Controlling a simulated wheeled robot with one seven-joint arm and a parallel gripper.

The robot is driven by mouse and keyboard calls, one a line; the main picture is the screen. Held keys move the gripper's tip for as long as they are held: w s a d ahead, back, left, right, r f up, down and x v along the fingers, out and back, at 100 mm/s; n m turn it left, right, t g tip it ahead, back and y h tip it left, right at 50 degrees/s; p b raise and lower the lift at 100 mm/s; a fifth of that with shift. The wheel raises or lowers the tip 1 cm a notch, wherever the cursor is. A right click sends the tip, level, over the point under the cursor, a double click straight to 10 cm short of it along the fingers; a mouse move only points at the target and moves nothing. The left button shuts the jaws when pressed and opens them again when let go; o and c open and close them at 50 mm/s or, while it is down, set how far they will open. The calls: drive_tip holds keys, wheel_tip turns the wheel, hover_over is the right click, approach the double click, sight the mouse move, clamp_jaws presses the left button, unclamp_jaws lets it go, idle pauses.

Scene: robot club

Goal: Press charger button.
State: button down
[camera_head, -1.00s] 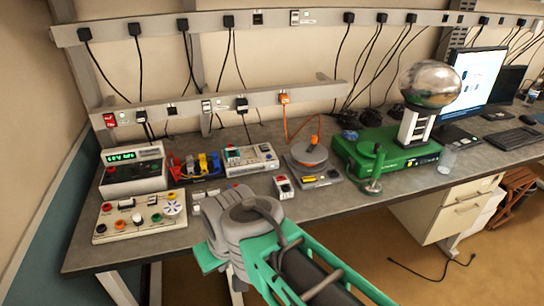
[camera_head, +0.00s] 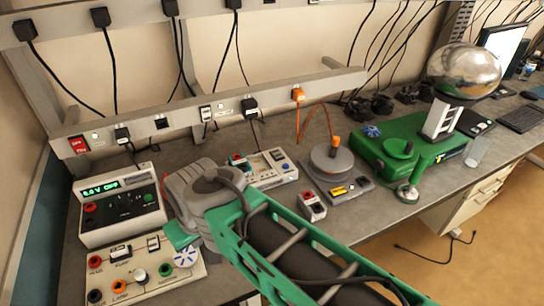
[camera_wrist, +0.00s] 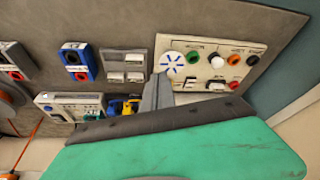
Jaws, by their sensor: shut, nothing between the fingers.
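No label marks a charger clearly, so I cannot tell which device it is. In the wrist view, a grey panel with several pale switches (camera_wrist: 135,58) lies beside the white terminal board (camera_wrist: 240,62). A blue box with red round parts (camera_wrist: 76,52) is beside the panel. My gripper (camera_wrist: 160,82) is shut and empty, its tips appearing over the gap between panel and board. I cannot tell its height or any contact. In the head view, my wrist hides the panel and blue box. A small white box with red parts (camera_head: 312,206) shows right of my arm.
A power supply with a green display (camera_head: 120,208) stands at left. A white instrument (camera_head: 268,170) is behind my arm. A turntable-like device (camera_head: 332,165) and a green base with a metal sphere (camera_head: 464,70) stand right. A socket rail runs behind.

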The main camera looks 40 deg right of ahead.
drive_tip(key=shift+s, duration=0.1)
drive_tip(key=w+d+r+m+t, duration=0.1)
drive_tip(key=w+d+r+m, duration=0.15)
drive_tip(key=w+d, duration=0.5)
drive_tip(key=m+t+h+b, duration=0.2)
drive_tip(key=m+t+b, duration=0.15)
drive_tip(key=m, duration=0.55)
hover_over(287, 167)
drive_tip(key=shift+f+t+p, duration=0.25)
drive_tip(key=shift+f+p, duration=0.2)
drive_tip(key=shift+f, duration=0.1)
wheel_tip(287, 167, down, 9)
drive_tip(key=b, duration=0.6)
drive_tip(key=shift+r, duration=0.1)
